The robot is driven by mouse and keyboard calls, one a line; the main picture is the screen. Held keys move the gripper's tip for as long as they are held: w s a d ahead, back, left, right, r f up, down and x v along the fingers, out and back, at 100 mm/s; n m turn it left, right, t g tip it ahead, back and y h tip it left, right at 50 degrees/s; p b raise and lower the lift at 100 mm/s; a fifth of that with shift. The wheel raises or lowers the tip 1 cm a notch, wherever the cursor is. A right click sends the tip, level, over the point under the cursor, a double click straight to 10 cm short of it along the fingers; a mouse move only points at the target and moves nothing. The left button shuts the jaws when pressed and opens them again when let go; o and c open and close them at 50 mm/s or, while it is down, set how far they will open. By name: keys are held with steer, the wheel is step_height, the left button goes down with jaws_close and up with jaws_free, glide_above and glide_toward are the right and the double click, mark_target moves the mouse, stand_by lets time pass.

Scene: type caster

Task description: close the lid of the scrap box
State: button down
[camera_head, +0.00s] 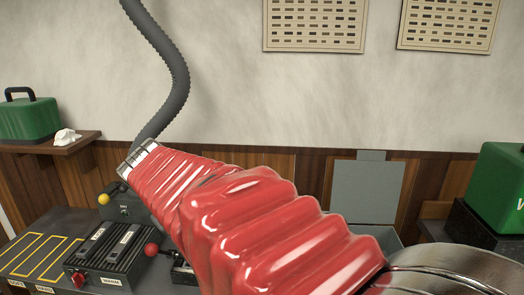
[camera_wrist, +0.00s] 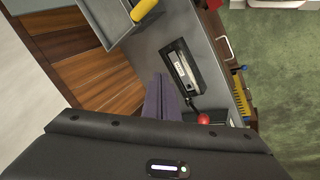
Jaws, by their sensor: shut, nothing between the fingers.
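The scrap box appears to be the grey box (camera_head: 388,238) at the right of the bench in the head view, partly hidden by my red-sleeved arm. Its flat grey lid (camera_head: 368,192) stands upright against the wooden wall panel, open, with a small tab on its top edge. In the wrist view a grey open box (camera_wrist: 125,42) shows at the top, with a yellow cylinder at its edge. My gripper (camera_wrist: 162,82) is shut and empty, over the dark bench and apart from the box. It is hidden behind my arm in the head view.
A black block with a slot (camera_wrist: 182,68) and a red ball knob (camera_wrist: 203,118) lie near my gripper. A black device (camera_head: 112,250) stands at the left. A green case (camera_head: 497,185) stands right of the lid. A grey hose (camera_head: 172,75) hangs at the wall.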

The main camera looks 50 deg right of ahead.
steer(key=d+r+m+g+h, duration=0.1)
steer(key=d+r+g+h, duration=0.15)
steer(key=d, duration=1.05)
steer(key=d+r+m+g+h, duration=0.15)
steer(key=d+g, duration=0.25)
steer(key=d, duration=0.8)
steer(key=s+d+m+g+h, duration=0.1)
steer(key=s+d+g, duration=0.2)
steer(key=d, duration=0.8)
steer(key=s+d+m+g+h, duration=0.1)
steer(key=s+d+g+h, duration=0.1)
steer(key=d, duration=0.8)
steer(key=shift+s+d+f+g, duration=0.35)
steer(key=shift+s+g, duration=0.4)
steer(key=shift+s, duration=0.4)
steer(key=shift+s+d, duration=0.1)
steer(key=x, duration=1)
steer(key=shift+s+a+r, duration=0.1)
steer(key=shift+s+a, duration=0.2)
steer(key=shift+a, duration=0.3)
steer(key=shift+s+a+r, duration=0.15)
steer(key=shift+s+a, duration=0.15)
steer(key=shift+a, duration=0.3)
steer(key=shift+s+a+r, duration=0.1)
steer(key=shift+s+a, duration=0.2)
steer(key=shift+a, duration=0.3)
